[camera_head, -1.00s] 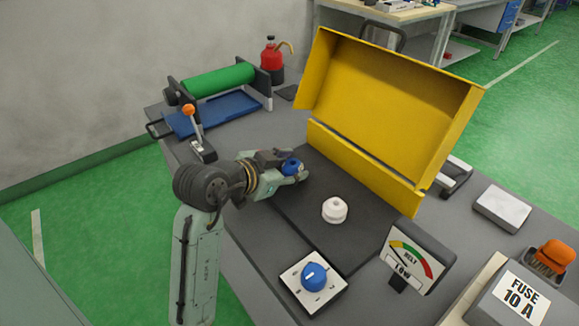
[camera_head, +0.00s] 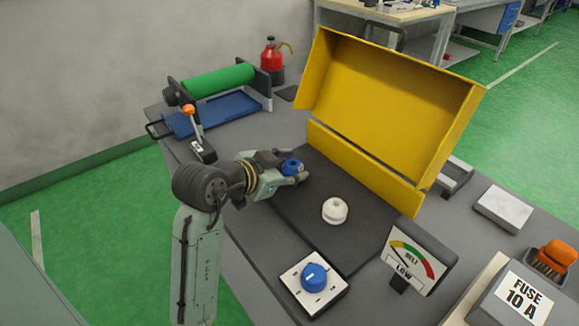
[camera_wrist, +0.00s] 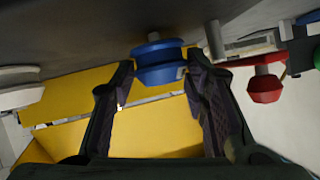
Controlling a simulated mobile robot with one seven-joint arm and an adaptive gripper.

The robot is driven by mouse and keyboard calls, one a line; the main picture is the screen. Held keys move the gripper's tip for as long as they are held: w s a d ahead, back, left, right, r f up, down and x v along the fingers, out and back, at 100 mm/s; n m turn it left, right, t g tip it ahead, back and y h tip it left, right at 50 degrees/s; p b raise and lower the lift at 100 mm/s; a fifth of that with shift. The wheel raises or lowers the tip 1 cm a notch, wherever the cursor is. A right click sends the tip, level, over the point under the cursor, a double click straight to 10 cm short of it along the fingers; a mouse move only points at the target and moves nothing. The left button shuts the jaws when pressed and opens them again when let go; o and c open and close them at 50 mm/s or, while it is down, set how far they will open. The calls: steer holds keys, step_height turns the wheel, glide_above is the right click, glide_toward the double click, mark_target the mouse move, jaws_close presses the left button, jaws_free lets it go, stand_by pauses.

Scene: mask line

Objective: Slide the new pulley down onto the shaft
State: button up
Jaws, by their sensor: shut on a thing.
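A blue pulley (camera_head: 291,166) is between the fingers of my gripper (camera_head: 297,173), over the far left part of the dark mat. In the head view my fingers hide the space under the pulley. A white pulley (camera_head: 335,210) stands upright on the mat, apart from my gripper.
A raised yellow cover (camera_head: 385,110) stands behind the dark mat (camera_head: 345,250). A blue knob (camera_head: 314,277) and a belt gauge (camera_head: 418,262) are in front. An orange-topped lever (camera_head: 195,130) and a green roller (camera_head: 220,80) are at left. The mat around the white pulley is clear.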

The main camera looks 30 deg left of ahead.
steer(key=shift+f+b, duration=0.55)
steer(key=shift+f, duration=0.05)
steer(key=o, duration=0.9)
steer(key=p+v, duration=0.2)
steer(key=v, duration=0.9)
stand_by(0.6)
